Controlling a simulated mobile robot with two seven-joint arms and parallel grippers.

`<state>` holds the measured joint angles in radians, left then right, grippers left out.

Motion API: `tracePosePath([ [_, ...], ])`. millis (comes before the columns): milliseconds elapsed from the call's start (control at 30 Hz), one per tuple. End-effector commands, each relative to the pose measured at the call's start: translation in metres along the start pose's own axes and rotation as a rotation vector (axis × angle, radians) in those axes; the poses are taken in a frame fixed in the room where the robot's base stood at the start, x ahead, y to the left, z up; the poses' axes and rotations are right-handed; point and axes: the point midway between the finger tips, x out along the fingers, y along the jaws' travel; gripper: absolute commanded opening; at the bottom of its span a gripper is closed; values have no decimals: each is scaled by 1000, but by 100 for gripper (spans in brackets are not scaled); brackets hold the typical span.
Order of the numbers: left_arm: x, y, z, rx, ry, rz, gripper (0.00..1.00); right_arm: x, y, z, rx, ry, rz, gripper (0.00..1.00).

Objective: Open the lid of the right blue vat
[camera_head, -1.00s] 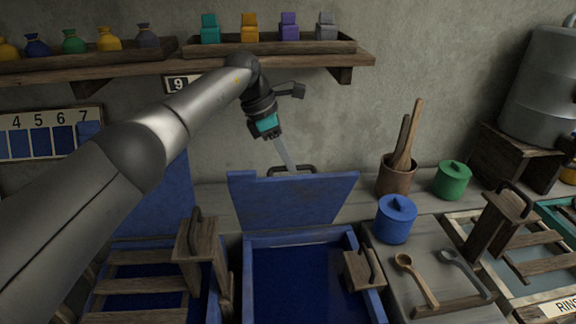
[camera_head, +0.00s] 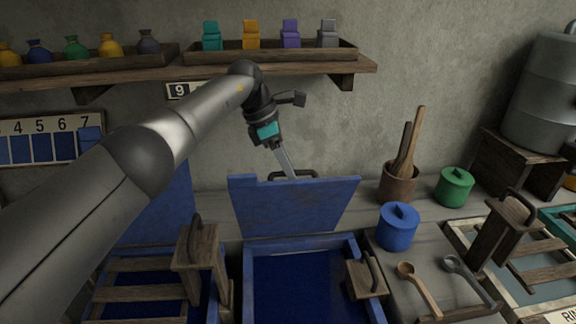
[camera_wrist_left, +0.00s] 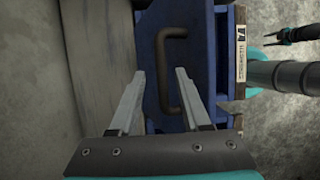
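The right blue vat (camera_head: 250,285) stands in the middle of the head view, with dark blue liquid inside. Its blue lid (camera_head: 295,208) is raised, standing up along the vat's back edge. The lid's dark handle (camera_head: 292,175) sticks out behind its top edge. My left gripper (camera_head: 290,172) points down at this handle from behind the lid. In the left wrist view, the fingers of the left gripper (camera_wrist_left: 161,75) are spread with the handle (camera_wrist_left: 162,70) between them. Contact is not clear. A small dark and teal gripper, seemingly my right one (camera_wrist_left: 290,37), shows there at the upper right; its opening is unclear.
Another blue vat with a raised lid (camera_head: 165,205) and wooden slats stands to the left. A wooden block with a handle (camera_head: 366,280) sits on the vat's right rim. A blue pot (camera_head: 397,228), a green pot (camera_head: 454,188) and spoons (camera_head: 420,290) lie right. A shelf (camera_head: 270,68) runs above.

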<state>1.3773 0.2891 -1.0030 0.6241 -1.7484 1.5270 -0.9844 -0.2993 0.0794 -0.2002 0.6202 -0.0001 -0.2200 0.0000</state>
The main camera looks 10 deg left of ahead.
Motion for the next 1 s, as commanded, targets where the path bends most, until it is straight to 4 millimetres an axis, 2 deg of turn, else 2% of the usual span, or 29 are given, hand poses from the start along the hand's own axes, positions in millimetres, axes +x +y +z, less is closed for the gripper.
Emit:
tracePosePath([
  [233, -4, 0, 2, 2, -4, 1, 47, 0, 0, 0, 0, 0, 0, 50],
  [367, -17, 1, 2, 2, -5, 3, 47, -2, 0, 0, 0, 0, 0, 50],
  [467, -36, 1, 2, 1, -4, 5, 47, -4, 0, 0, 0, -1, 0, 50],
  [800, -117, 0, 2, 1, -3, 4, 47, -14, 0, -1, 0, -1, 0, 50],
  [1000, -146, 0, 1, 0, -2, 2, 47, -20, 0, -1, 0, -1, 0, 50],
])
